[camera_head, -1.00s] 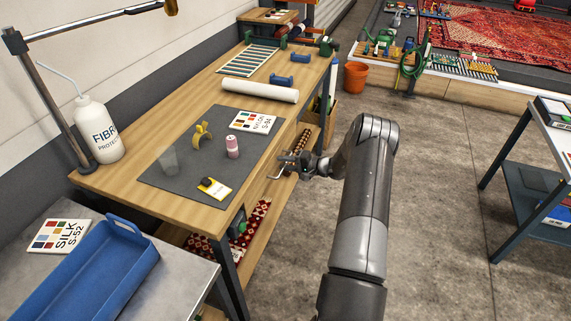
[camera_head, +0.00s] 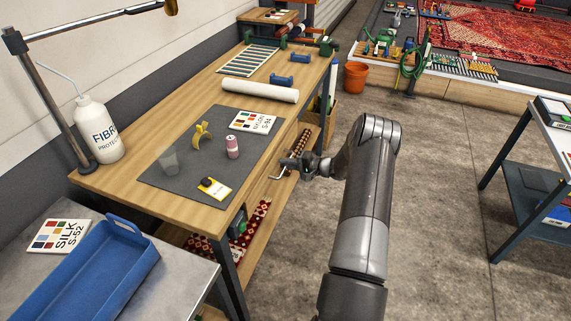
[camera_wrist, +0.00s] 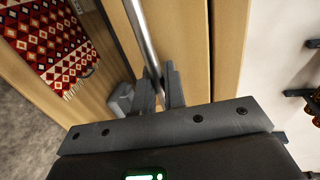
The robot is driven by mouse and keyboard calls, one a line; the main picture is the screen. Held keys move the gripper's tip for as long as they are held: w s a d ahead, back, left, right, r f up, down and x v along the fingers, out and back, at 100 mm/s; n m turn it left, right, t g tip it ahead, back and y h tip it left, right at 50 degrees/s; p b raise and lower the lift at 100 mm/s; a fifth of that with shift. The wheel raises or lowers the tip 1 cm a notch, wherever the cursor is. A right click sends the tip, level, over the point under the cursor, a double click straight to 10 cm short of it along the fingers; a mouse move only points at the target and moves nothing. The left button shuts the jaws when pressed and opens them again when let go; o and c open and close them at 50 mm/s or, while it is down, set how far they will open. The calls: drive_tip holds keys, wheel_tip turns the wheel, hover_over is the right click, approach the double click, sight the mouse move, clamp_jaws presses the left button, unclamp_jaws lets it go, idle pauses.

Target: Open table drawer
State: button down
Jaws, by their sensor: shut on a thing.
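The wooden workbench (camera_head: 190,97) runs along the wall in the head view. Its drawer front (camera_head: 258,187) is on the right-hand side, below the top, partly hidden by my gripper. A metal bar handle (camera_head: 275,177) sticks out from it. My gripper (camera_head: 290,164) is at this handle. In the wrist view the round bar handle (camera_wrist: 143,38) runs down between the two fingers of my gripper (camera_wrist: 161,88), which are shut on it. The pale wooden front (camera_wrist: 180,35) lies behind the bar. I cannot tell whether the drawer is out at all.
A grey mat (camera_head: 185,175) on the bench holds a pink spool (camera_head: 232,147) and a yellow clip (camera_head: 201,135). A patterned rug (camera_head: 250,222) lies on the lower shelf. A blue tray (camera_head: 95,270) stands at lower left. Clear floor (camera_head: 440,200) lies to the right.

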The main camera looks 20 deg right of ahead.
drive_tip(key=f+v, duration=0.3)
drive_tip(key=v, duration=1)
drive_tip(key=s+d+f+v, duration=0.1)
drive_tip(key=f+v, duration=0.2)
drive_tip(key=v, duration=1.1)
drive_tip(key=shift+s+d, duration=0.15)
drive_tip(key=shift+r, duration=0.1)
drive_tip(key=c, duration=1.6)
unclamp_jaws()
drive_tip(key=shift+o, duration=0.2)
drive_tip(key=v, duration=1.1)
